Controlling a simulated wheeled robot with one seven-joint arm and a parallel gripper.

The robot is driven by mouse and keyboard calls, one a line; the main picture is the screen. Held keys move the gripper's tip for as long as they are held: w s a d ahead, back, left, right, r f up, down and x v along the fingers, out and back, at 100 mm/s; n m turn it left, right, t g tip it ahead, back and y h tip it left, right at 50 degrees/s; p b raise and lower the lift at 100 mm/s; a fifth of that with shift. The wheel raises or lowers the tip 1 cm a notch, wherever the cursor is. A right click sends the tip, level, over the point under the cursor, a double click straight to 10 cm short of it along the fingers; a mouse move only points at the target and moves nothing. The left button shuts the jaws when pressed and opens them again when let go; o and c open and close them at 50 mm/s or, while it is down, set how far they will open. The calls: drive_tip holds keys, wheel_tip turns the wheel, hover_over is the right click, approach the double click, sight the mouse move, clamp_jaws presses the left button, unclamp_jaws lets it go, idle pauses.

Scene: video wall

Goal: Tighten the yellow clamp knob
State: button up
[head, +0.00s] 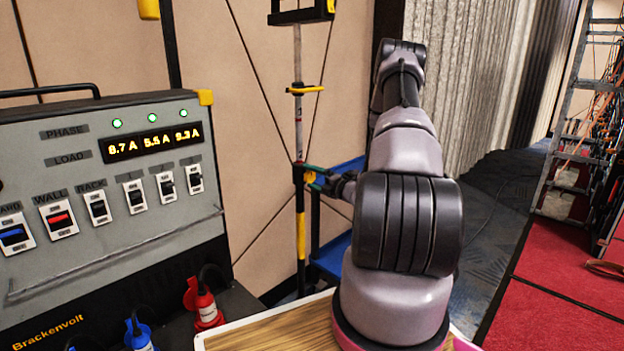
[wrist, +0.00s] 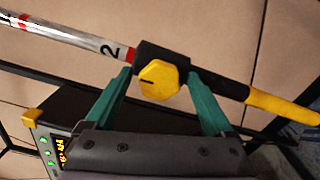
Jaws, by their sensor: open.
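The yellow clamp knob (wrist: 160,80) is a faceted disc with a dark line on its face, set on a black collar (wrist: 205,83) around a pole. In the head view the knob (head: 310,177) sits partway up the upright pole, beside my gripper. My gripper (wrist: 163,88) is open, with its green fingers on either side of the knob. A gap shows between each finger and the knob, and nothing is held. In the head view the gripper (head: 316,176) is small and partly hidden by my arm.
The pole (head: 299,120) has a silver upper tube marked 2 and a yellow lower section (wrist: 285,110). A grey power box (head: 110,180) with switches and lit readouts stands at left. A blue frame (head: 335,245) is behind my arm.

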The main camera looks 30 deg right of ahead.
drive_tip(key=v, duration=1)
drive_tip(key=shift+s, duration=0.3)
drive_tip(key=shift+d+r, duration=0.1)
drive_tip(key=a+r+n+g+y, duration=0.4)
drive_tip(key=a+r+n+y, duration=0.2)
drive_tip(key=a+r+n, duration=0.35)
drive_tip(key=s+a+r+n+g+h, duration=0.2)
drive_tip(key=s+a+r+n+g, duration=0.9)
drive_tip(key=a+n, duration=0.5)
drive_tip(key=s+d+r+n+t+h, duration=0.2)
drive_tip(key=s+r+n+t+h, duration=0.3)
drive_tip(key=s+r+n+h, duration=0.3)
drive_tip(key=s+r+n, duration=0.4)
drive_tip(key=s+n, duration=0.2)
drive_tip(key=n, duration=0.3)
drive_tip(key=shift+d+n, duration=0.35)
drive_tip(key=shift+d, duration=0.05)
